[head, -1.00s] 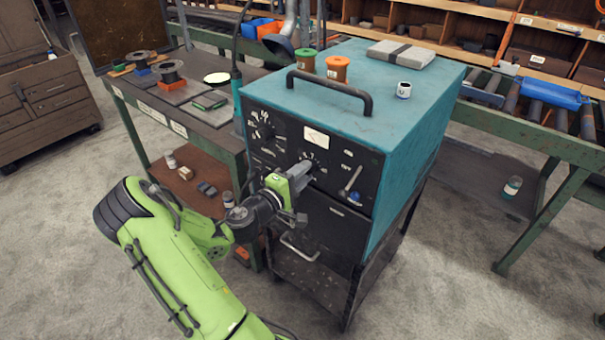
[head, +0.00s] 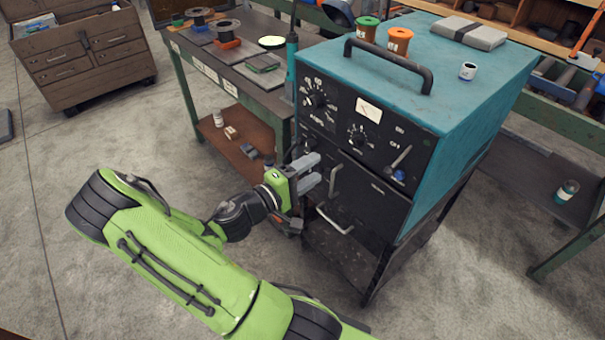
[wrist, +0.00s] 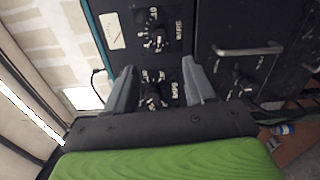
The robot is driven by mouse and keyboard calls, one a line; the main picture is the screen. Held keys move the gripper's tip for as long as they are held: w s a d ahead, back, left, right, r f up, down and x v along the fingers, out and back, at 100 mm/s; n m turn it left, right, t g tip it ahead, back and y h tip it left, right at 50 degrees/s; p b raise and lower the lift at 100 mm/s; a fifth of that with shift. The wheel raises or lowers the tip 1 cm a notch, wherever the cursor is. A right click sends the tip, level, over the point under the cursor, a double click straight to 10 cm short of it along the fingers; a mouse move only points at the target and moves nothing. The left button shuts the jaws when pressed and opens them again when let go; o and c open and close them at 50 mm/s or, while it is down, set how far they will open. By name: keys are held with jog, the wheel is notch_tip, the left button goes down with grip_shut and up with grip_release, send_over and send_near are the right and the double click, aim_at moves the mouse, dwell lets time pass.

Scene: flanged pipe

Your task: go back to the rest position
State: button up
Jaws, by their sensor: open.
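My gripper (head: 313,172) is in front of the lower left part of the teal machine (head: 470,78), with its two grey fingers apart and nothing between them. In the wrist view my gripper (wrist: 160,72) also shows open. A black dial knob (wrist: 153,97) appears between and beyond the fingers there, and a second knob (wrist: 152,38) lies above it. In the head view the machine's black front panel shows an upper left knob (head: 316,99), a middle knob (head: 357,134) and a lever switch (head: 401,157). My gripper stands apart from these knobs.
A workbench (head: 230,82) with wire spools stands left of the machine. The machine rests on a dark cart (head: 340,258).

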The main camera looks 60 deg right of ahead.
jog(key=v, duration=0.2)
jog(key=shift+a, duration=0.3)
jog(key=shift+w, duration=0.1)
jog(key=w+a+m+t+y+p, duration=0.1)
jog(key=w+a+m+t+y, duration=0.15)
jog(key=a+y, duration=0.35)
jog(key=w+a+m+t+y+p, duration=0.1)
jog(key=a+t+y+p, duration=0.15)
jog(key=a+y, duration=0.35)
jog(key=s+a+r+n+t+y+p, duration=0.1)
jog(key=a+r+n+t+y, duration=0.1)
jog(key=a+r, duration=0.5)
jog(key=s+a+r+n+t+y, duration=0.1)
jog(key=a+r+n+t, duration=0.4)
jog(key=a, duration=0.6)
notch_tip(320, 180, up, 3)
jog(key=shift+a+f+t+y+p, duration=0.3)
jog(key=shift+a+y+p, duration=0.1)
jog(key=shift+y, duration=0.4)
